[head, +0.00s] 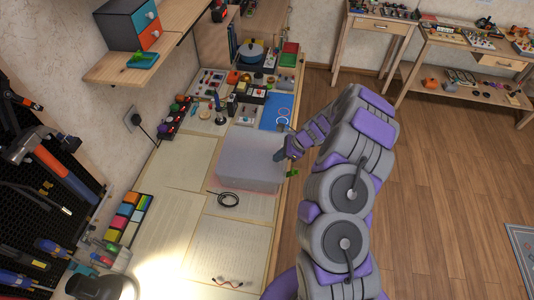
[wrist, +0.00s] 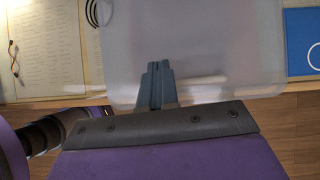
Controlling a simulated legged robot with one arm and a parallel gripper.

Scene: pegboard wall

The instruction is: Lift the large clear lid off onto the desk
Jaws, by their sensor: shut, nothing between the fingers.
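The large clear lid (head: 250,155) is a translucent greyish box-like cover on the desk (head: 190,240), near the desk's right edge. It fills the upper middle of the wrist view (wrist: 195,45). My gripper (head: 281,156) is at the lid's right side, by the desk edge. In the wrist view my gripper (wrist: 157,68) is shut and empty, its fingertips overlapping the lid's near side. I cannot tell whether they touch it. What is under the lid is hard to make out.
A black cable coil (head: 228,199) lies just in front of the lid. A blue sheet (head: 276,112) with rings lies behind it. Colored blocks (head: 125,218) sit at the left. Papers cover the front desk, with a small wired part (head: 232,282). A pegboard of tools (head: 40,170) stands left.

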